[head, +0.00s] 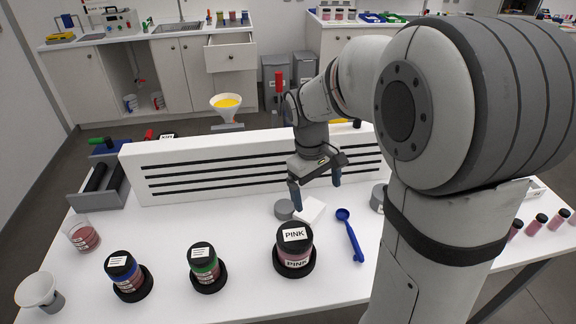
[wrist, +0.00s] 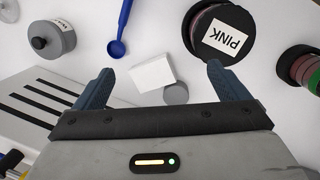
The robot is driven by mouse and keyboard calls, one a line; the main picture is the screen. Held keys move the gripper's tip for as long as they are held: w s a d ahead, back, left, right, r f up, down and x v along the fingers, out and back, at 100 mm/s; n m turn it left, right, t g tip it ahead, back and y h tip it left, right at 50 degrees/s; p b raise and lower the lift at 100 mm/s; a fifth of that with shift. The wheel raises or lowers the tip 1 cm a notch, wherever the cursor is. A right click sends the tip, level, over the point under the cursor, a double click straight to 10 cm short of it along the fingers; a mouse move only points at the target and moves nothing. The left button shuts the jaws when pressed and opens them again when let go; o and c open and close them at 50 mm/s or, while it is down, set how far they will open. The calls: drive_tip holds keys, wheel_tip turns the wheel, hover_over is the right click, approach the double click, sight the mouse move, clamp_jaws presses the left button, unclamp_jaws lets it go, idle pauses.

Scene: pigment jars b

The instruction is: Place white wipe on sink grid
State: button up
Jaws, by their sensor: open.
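The white wipe (head: 309,211) is a small white block lying on the white table, beside a grey round lid (head: 284,209). It also shows in the wrist view (wrist: 153,73), between my fingertips in the picture, with the lid partly behind its edge. My gripper (head: 316,186) is open and empty above the wipe, its fingers pointing down. In the wrist view my gripper (wrist: 160,69) has its two blue fingers spread wide, not touching the wipe. The sink grid (head: 178,27) is far off on the back counter at the upper left.
A blue spoon (head: 349,233) lies right of the wipe. The PINK jar (head: 294,250) stands in front, with green-banded (head: 206,267) and blue-banded (head: 127,274) jars to its left. A slotted white panel (head: 220,167) stands behind. Floor separates the table from the back counter.

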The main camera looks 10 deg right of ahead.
sight(310, 209)
drive_tip(key=shift+o, duration=0.4)
drive_tip(key=w+f+n, duration=0.1)
drive_tip(key=w+f, duration=0.1)
drive_tip(key=w+a+f+n+g+h, duration=0.1)
drive_tip(key=w+f, duration=0.2)
drive_tip(key=w+f+n+g+p, duration=0.1)
drive_tip(key=w+f, duration=0.1)
drive_tip(key=w, duration=0.1)
drive_tip(key=shift+w+a+f+n, duration=0.15)
drive_tip(key=shift+a+f+n, duration=0.1)
drive_tip(key=shift+f+n, duration=0.1)
drive_tip(key=shift+h, duration=0.3)
drive_tip(key=shift+w+p+x, duration=0.1)
drive_tip(key=shift+p+x, duration=0.45)
drive_tip(key=shift+x, duration=1.4)
drive_tip(key=shift+w+p+x, duration=0.15)
drive_tip(key=shift+p+x, duration=0.4)
drive_tip(key=shift+x, duration=1.4)
drive_tip(key=c, duration=1)
drive_tip(key=shift+o, duration=0.2)
